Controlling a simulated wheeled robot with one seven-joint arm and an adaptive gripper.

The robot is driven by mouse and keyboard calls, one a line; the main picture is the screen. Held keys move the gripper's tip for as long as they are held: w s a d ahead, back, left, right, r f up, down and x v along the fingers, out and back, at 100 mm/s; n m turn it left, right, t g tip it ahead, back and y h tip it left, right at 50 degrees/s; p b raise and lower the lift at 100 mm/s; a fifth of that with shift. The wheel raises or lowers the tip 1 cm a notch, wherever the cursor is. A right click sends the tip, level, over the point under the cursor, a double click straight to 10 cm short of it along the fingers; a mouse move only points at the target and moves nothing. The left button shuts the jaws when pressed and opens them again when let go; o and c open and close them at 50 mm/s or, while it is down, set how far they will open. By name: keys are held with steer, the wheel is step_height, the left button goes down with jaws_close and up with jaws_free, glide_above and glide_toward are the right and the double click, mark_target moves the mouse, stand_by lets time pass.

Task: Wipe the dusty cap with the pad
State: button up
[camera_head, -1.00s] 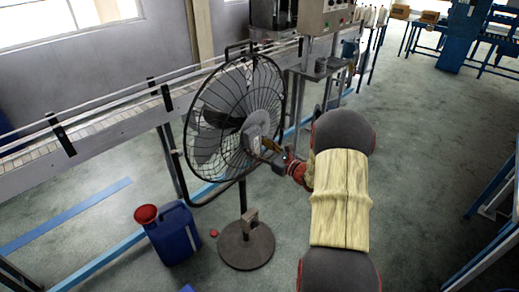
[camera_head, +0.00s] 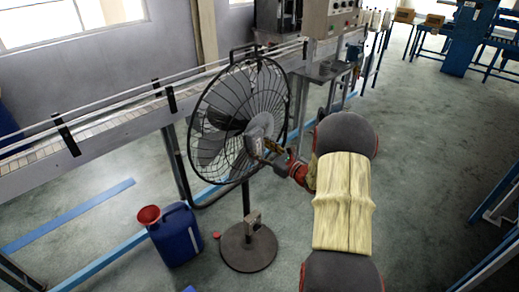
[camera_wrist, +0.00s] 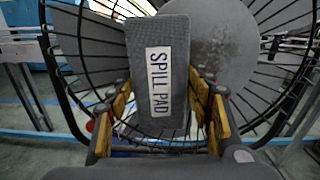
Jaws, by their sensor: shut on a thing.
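A grey pad labelled SPILL PAD (camera_wrist: 158,85) is held upright between the yellow-padded fingers of my gripper (camera_wrist: 165,112). In the head view my gripper (camera_head: 268,150) reaches from the right to the middle of a standing fan. The fan's round grey centre cap (camera_head: 262,124) is partly covered by the pad (camera_head: 254,146). In the wrist view the cap (camera_wrist: 217,52) shows behind and right of the pad, with a speckled, dusty patch. The pad hides the cap's left part. I cannot tell whether pad and cap touch.
The black wire guard (camera_head: 222,92) of the fan surrounds the cap, on a round floor base (camera_head: 248,247). A blue can with a red funnel (camera_head: 176,236) and a small red lid (camera_head: 216,236) stand near it. A conveyor (camera_head: 110,122) runs behind.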

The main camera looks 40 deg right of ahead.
mark_target(263, 138)
steer(key=shift+w, duration=0.6)
steer(key=shift+d, duration=1.8)
steer(key=shift+w+d+b, duration=0.15)
steer(key=shift+d+b, duration=0.05)
steer(key=shift+d, duration=1.15)
steer(key=shift+w+d+b, duration=0.15)
steer(key=shift+w+d, duration=0.05)
steer(key=shift+d, duration=1.1)
steer(key=shift+w+d+b, duration=0.15)
steer(key=shift+d+b, duration=0.05)
steer(key=shift+d, duration=1.15)
steer(key=shift+r+p, duration=0.55)
steer(key=shift+r, duration=0.4)
steer(key=shift+s+a, duration=0.15)
steer(key=shift+a, duration=1.8)
steer(key=shift+s+a, duration=0.15)
steer(key=shift+a, duration=1.75)
steer(key=shift+s+a, duration=0.15)
steer(key=shift+a, duration=1.8)
steer(key=shift+r+p, duration=0.8)
steer(key=shift+r, duration=0.1)
steer(key=shift+w+d+f, duration=0.1)
steer(key=shift+d, duration=1.1)
steer(key=shift+w+d+b, duration=0.2)
steer(key=shift+d, duration=2.1)
steer(key=shift+w+d+b, duration=0.15)
steer(key=shift+d+b, duration=0.05)
steer(key=shift+d, duration=2.1)
